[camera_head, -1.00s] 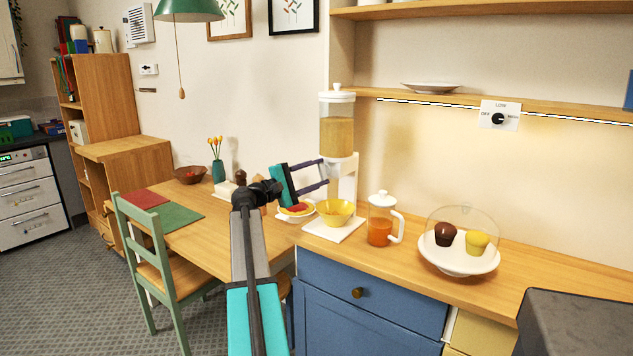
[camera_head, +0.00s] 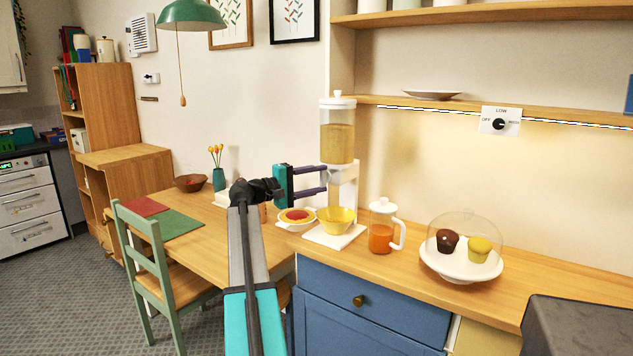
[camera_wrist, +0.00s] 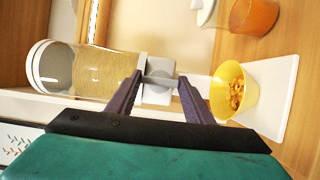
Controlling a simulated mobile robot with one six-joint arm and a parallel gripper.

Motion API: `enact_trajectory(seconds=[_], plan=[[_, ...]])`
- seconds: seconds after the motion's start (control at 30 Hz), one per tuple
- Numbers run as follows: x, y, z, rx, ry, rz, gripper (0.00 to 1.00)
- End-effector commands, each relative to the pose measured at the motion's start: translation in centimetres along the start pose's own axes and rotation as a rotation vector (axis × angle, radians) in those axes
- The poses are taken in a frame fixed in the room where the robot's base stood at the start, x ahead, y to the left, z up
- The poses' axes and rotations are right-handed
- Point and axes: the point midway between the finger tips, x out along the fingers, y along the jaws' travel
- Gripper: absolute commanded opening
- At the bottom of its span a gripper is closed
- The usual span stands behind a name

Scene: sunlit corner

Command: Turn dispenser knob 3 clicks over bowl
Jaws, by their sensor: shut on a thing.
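The dispenser (camera_head: 337,140) is a clear cylinder of tan grain with a white lid, on a white stand at the counter's left end. It lies sideways in the wrist view (camera_wrist: 95,75). My gripper (camera_head: 325,178) is at the dispenser's neck, below the cylinder. In the wrist view, its purple fingers (camera_wrist: 158,84) are shut on the grey knob (camera_wrist: 158,72). The yellow bowl (camera_head: 337,222) sits on the white base (camera_head: 335,238) under the spout. In the wrist view, the bowl (camera_wrist: 233,108) holds several golden-brown pieces.
A glass jug of orange drink (camera_head: 382,228) stands close right of the base. Further right is a domed white stand (camera_head: 460,262) with two cupcakes. A dish with red filling (camera_head: 297,216) is close left. A shelf (camera_head: 450,107) runs above the counter.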

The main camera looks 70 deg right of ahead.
Motion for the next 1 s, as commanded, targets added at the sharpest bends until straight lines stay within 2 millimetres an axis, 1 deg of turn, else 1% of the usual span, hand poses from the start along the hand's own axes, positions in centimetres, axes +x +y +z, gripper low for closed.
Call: enact_trajectory(seconds=[0.03, 0.13, 0.47, 0.63, 0.77, 0.87, 1.0], plan=[[0.1, 0.3, -0.2, 0.0, 0.006, 0.006, 0.48], [0.1, 0.2, -0.1, -0.001, 0.004, 0.005, 0.65], [0.0, 0.1, -0.1, -0.001, 0.002, 0.002, 0.66], [-0.7, 0.0, 0.0, -0.001, 0.002, 0.002, 0.66], [-1.9, 0.0, 0.0, -0.001, 0.002, 0.002, 0.66], [-3.3, 0.0, 0.0, -0.001, 0.004, 0.002, 0.66], [-5.5, 0.0, 0.0, -0.001, 0.004, 0.003, 0.66]])
